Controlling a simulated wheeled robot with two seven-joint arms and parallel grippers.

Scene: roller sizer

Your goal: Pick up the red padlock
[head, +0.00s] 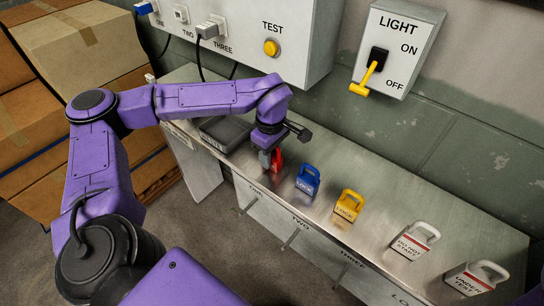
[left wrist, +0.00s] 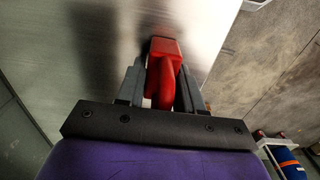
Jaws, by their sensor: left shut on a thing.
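The red padlock (head: 277,159) is at the left end of the row on the metal bench, mostly hidden by my left gripper in the head view. My left gripper (head: 268,158) reaches down onto it from above. In the left wrist view the red padlock (left wrist: 165,55) sits between the two grey fingers of the left gripper (left wrist: 160,80), which are shut on it. Its body lies beyond the fingertips, close to the bench surface; I cannot tell whether it touches it. My right gripper is not in view.
A blue padlock (head: 307,181) stands just right of the red one, then a yellow padlock (head: 347,205) and two white tags with handles (head: 414,241). A grey case (head: 224,133) lies to the left. The wall panel (head: 250,40) overhangs behind the bench (head: 390,180).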

